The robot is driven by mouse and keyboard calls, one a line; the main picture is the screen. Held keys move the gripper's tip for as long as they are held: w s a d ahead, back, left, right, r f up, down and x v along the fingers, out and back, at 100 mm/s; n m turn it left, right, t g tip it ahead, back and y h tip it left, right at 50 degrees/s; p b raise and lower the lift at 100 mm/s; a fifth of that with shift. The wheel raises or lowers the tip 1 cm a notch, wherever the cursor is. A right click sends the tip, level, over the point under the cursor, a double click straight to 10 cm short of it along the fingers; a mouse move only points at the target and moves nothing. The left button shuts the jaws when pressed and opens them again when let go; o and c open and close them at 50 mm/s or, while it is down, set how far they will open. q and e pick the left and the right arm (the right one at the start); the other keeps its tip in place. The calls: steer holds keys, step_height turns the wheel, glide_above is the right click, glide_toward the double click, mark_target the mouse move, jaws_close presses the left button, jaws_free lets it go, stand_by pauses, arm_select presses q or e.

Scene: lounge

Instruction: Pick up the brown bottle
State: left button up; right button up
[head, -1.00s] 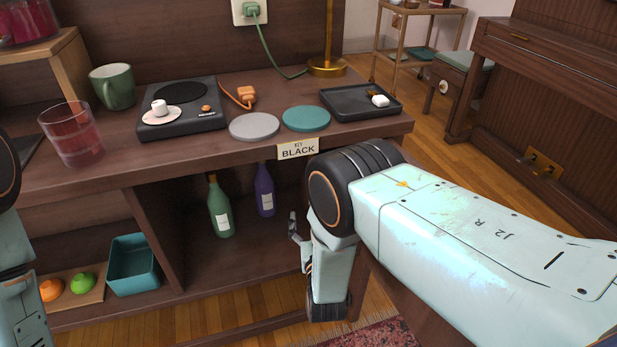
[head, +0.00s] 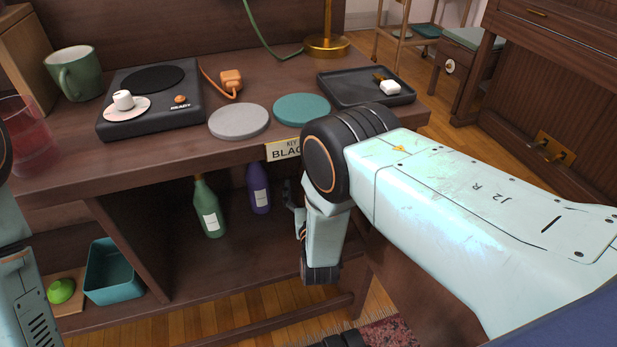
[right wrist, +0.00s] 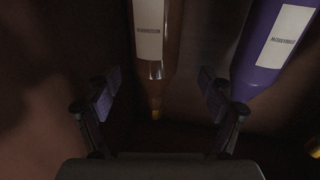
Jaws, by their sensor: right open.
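A brown bottle (right wrist: 151,50) with a white label shows in the right wrist view, its narrow neck pointing down the picture. My right gripper (right wrist: 160,92) is open, with one finger on either side of the line of the bottle's neck; whether it touches the bottle cannot be told. In the head view the right gripper (head: 293,207) is partly visible at the shelf opening under the cabinet top, beside my right forearm. The brown bottle is not visible in the head view. My left gripper is out of view; only part of my left arm shows at the left edge.
A purple bottle (head: 259,188) stands close by in the open compartment, also at right in the wrist view (right wrist: 277,45). A green bottle (head: 209,209) stands left of it. The cabinet top (head: 190,154) overhangs them. A teal bin (head: 113,274) sits at lower left.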

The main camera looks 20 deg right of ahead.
steer(key=shift+w+d+f+b, duration=0.1)
steer(key=shift+w+d+b, duration=0.15)
steer(key=shift+w+b, duration=0.4)
steer(key=shift+w+d+r+b, duration=0.1)
steer(key=shift+w+d+b, duration=0.2)
steer(key=shift+w, duration=0.7)
steer(key=shift+w+d+f+b, duration=0.1)
steer(key=shift+w+d+b, duration=0.15)
steer(key=shift+w+b, duration=0.4)
steer(key=shift+w, duration=0.2)
steer(key=shift+c, duration=0.2)
jaws_close()
